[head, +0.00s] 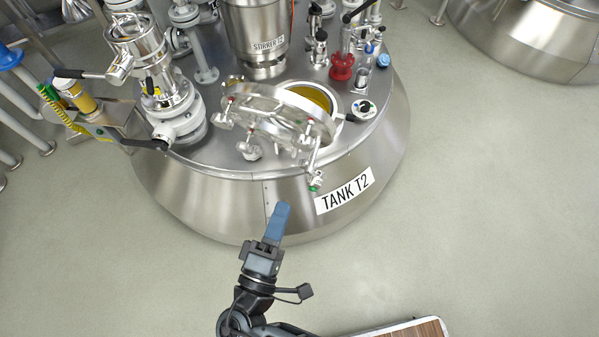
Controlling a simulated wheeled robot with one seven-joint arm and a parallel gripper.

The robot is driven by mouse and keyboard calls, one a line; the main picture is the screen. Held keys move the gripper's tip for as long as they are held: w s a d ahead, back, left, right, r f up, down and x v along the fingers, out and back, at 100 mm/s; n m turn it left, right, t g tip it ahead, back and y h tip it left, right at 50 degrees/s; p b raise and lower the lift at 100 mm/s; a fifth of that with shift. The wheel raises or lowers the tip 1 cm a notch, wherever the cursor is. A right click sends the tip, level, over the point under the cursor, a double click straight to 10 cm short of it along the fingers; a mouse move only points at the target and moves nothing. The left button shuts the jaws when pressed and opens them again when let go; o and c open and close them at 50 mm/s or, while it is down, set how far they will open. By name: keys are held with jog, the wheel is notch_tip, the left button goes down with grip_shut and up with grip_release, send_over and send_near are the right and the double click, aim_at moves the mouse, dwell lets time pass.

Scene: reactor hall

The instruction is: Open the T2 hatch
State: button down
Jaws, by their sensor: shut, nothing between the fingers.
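Tank T2 (385,140) is a steel vessel with a white "TANK T2" label on its front side. Its round hatch lid (275,108), metal-rimmed with several clamps around it, stands tilted up at the front of the tank top. The hatch opening (320,95) shows partly behind and right of the lid, with a yellowish inside; the lid hides the rest. A green-tipped handle (316,184) hangs at the lid's front right. My gripper (282,206) is shut and empty, with blue fingers, in front of the tank wall, below and left of that handle and apart from the lid.
The stirrer housing (254,35) stands behind the hatch. A steel fitting with a lever (165,90) stands left, and red and blue valves (342,66) stand right. Another tank (530,35) is at upper right. The floor (480,200) to the right is clear.

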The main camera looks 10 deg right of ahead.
notch_tip(320, 180, down, 2)
jog(key=s, duration=0.1)
jog(key=t+p, duration=0.1)
jog(key=p, duration=0.1)
send_near(316, 107)
jog(key=shift+s+a+f, duration=0.15)
jog(key=shift+s+f, duration=0.15)
jog(key=shift+f, duration=0.25)
jog(key=shift+s+a+f, duration=0.2)
jog(key=shift+s+f, duration=0.05)
jog(key=shift+f, duration=0.35)
jog(key=w+r+p, duration=0.1)
jog(key=w+d+r+g+p, duration=0.1)
jog(key=p, duration=0.1)
jog(key=w+d+r+g+p, duration=0.1)
jog(key=p, duration=0.1)
jog(key=shift+w+d+r+y, duration=0.1)
jog(key=shift+w+r+y, duration=0.2)
jog(key=shift+w+r, duration=0.05)
jog(key=shift+y, duration=0.3)
jog(key=x, duration=0.4)
jog(key=shift+w+r, duration=0.1)
jog(key=shift+r, duration=0.3)
